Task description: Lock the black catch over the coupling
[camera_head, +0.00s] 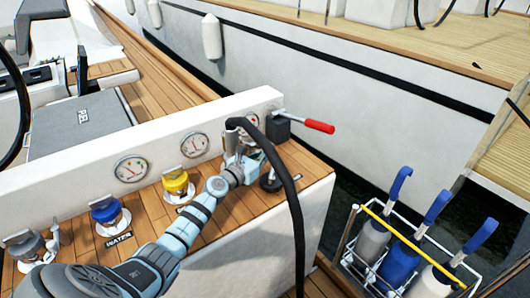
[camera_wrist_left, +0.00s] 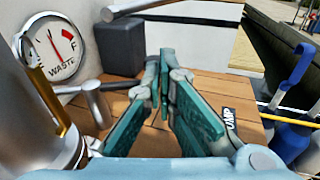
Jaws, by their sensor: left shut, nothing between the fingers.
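The grey metal coupling (camera_head: 233,137) stands at the end of the black hose (camera_head: 283,165), at the right end of the gauge panel. It also shows large at the left edge of the left wrist view (camera_wrist_left: 25,115). A brass-coloured bar (camera_wrist_left: 45,100) and a grey lever (camera_wrist_left: 100,103) show beside it there. I cannot surely make out the black catch. My left gripper (camera_head: 243,163) is at the coupling's lower right in the head view. In the wrist view its teal fingers (camera_wrist_left: 165,75) are shut and empty, right of the coupling and apart from it. My right gripper is not in view.
A dark box (camera_head: 279,127) with a red-handled lever (camera_head: 319,127) stands behind. A dark round fitting (camera_head: 270,182) is right of my gripper, beside the hose. Yellow (camera_head: 176,183) and blue (camera_head: 105,211) caps sit left on the wooden ledge. A white wire rack (camera_head: 365,262) holds bottles at right.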

